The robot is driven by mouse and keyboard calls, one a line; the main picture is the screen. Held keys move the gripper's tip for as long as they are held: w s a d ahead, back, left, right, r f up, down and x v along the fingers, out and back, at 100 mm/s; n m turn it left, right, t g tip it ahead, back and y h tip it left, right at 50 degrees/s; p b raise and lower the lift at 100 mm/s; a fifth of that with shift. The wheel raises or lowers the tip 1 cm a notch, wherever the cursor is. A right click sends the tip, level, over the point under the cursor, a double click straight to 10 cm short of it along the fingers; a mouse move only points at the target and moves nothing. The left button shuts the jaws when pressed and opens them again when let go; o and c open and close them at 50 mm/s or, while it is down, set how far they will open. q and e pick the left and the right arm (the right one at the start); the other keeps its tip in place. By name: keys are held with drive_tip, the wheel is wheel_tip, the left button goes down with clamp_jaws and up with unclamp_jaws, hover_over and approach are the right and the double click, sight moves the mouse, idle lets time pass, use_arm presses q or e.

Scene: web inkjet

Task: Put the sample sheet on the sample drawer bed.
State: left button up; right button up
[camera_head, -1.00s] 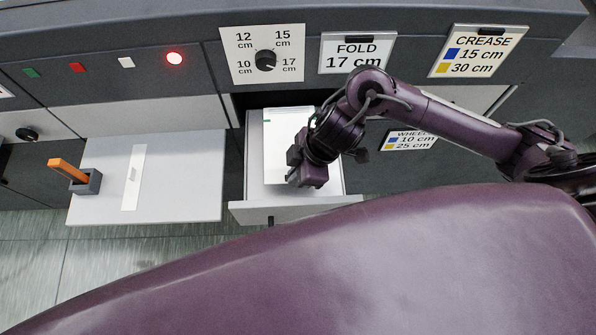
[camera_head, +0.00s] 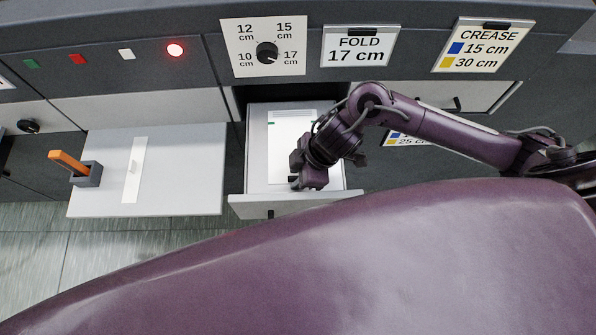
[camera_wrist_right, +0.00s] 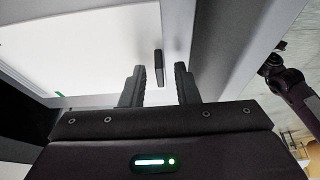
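The white sample sheet (camera_head: 291,148), with a small green mark near its far left corner, lies flat within the open sample drawer. The grey drawer bed (camera_head: 258,165) shows as a margin around it. My right gripper (camera_head: 300,182) is over the near right part of the drawer and hides some of the sheet. In the right wrist view the fingers (camera_wrist_right: 160,70) are apart, with a small black tab (camera_wrist_right: 158,66) just ahead in the gap between them, at the edge of the sheet (camera_wrist_right: 85,48). I see no finger touching the tab. My left gripper is out of view.
A grey shelf (camera_head: 195,175) stands left of the drawer, with a white strip (camera_head: 134,170) and an orange lever (camera_head: 68,161) on it.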

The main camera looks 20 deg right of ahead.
drive_tip(key=shift+r, duration=0.25)
drive_tip(key=v, duration=1.2)
drive_tip(key=shift+p, duration=0.35)
drive_tip(key=shift+f, duration=0.1)
